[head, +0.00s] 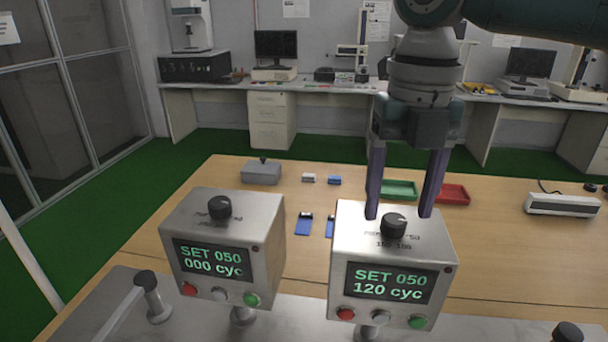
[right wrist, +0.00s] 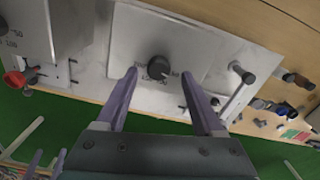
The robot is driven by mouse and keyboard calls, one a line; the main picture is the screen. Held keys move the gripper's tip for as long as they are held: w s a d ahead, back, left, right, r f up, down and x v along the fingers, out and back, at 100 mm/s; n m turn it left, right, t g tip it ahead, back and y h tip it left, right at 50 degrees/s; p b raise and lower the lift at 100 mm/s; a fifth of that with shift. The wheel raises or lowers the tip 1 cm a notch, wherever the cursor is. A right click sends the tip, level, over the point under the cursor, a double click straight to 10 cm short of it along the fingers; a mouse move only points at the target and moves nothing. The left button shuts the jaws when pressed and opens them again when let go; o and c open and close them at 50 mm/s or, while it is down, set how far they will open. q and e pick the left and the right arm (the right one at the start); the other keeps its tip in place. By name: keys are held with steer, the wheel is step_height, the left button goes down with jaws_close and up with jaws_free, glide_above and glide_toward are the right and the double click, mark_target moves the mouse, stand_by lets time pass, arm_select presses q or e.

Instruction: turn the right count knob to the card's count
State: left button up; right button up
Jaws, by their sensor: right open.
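The right counter box (head: 392,245) is a metal box with a black count knob (head: 394,226) on top. Its screen (head: 391,283) reads SET 050 and 120 cyc. My right gripper (head: 398,214) is open and points down, with its purple fingers on either side of the knob and apart from it. In the right wrist view the knob (right wrist: 159,68) lies between and just beyond the fingertips (right wrist: 160,72). The dial marks are partly hidden and too small to read surely. I cannot make out the count card. My left gripper is not in view.
A left counter box (head: 228,240) reads SET 050 and 000 cyc, with its own knob (head: 220,208). A grey lidded box (head: 261,171), a green tray (head: 398,189) and a red tray (head: 452,194) lie behind. A lever (head: 150,290) stands at front left.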

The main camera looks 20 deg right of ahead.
steer(key=shift+w+f, duration=0.1)
steer(key=shift+f, duration=0.9)
steer(key=shift+c, duration=0.3)
jaws_close()
